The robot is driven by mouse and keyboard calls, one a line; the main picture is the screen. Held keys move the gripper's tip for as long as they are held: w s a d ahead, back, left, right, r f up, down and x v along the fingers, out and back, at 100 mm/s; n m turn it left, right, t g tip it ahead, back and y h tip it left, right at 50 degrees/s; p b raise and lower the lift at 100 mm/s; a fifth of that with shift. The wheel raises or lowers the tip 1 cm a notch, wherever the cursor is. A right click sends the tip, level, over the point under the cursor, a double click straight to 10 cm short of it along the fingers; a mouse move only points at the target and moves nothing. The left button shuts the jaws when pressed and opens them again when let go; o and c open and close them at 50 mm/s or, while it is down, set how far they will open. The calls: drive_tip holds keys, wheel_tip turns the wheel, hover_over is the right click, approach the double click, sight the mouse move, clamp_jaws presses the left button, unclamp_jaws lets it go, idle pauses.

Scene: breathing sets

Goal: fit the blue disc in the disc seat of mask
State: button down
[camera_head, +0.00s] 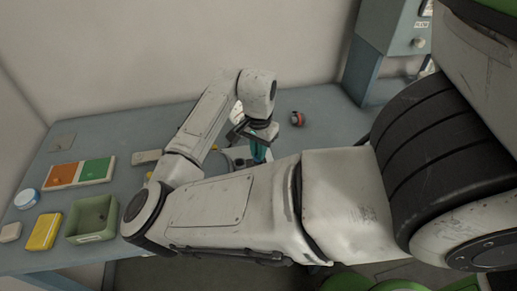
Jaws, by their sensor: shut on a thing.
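My gripper (258,143) points down over the middle of the table. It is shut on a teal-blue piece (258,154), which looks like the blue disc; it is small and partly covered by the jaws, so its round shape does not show. A pale grey thing (238,154), perhaps the mask, lies just left of the gripper, largely hidden behind my arm. I cannot make out its disc seat, nor whether the blue piece touches it.
On the left of the table (110,135) are an orange and green tray (80,172), a green open bin (92,218), a yellow box (44,231) and a round white, blue-rimmed thing (27,198). A small red and dark object (297,118) stands right of the gripper.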

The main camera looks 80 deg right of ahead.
drive_tip(key=shift+f+b, duration=0.6)
drive_tip(key=shift+f, duration=0.45)
drive_tip(key=c, duration=1.1)
unclamp_jaws()
wheel_tip(320, 180, up, 11)
drive_tip(key=shift+s+f, duration=0.1)
drive_tip(key=shift+f, duration=0.05)
idle(0.3)
